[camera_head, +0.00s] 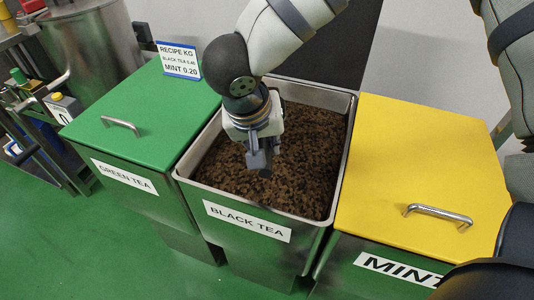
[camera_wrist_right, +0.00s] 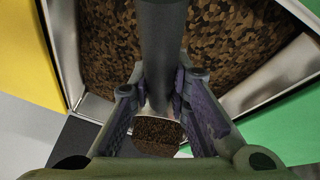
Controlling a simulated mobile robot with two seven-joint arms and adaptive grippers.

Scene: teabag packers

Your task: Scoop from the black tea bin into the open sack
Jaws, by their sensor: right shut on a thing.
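The black tea bin (camera_head: 184,176) is open and full of brown flakes (camera_head: 307,165). My right gripper (camera_head: 262,158) is over the middle of the bin, pointing down. In the right wrist view, its fingers (camera_wrist_right: 160,98) are shut on the grey handle (camera_wrist_right: 161,45) of a scoop. Brown flakes (camera_wrist_right: 158,132) show in a rounded shape below the handle, apparently in the scoop's bowl. In the head view the scoop is mostly hidden by the gripper, and I cannot tell whether it touches the tea. The open sack and my left gripper are not in view.
A green-lidded green tea bin (camera_head: 150,105) stands at the left, with a recipe card (camera_head: 179,61) at its back edge. A yellow-lidded mint bin (camera_head: 405,160) stands at the right. Both lids are shut and have raised handles. Green floor (camera_head: 60,245) is clear at the front left.

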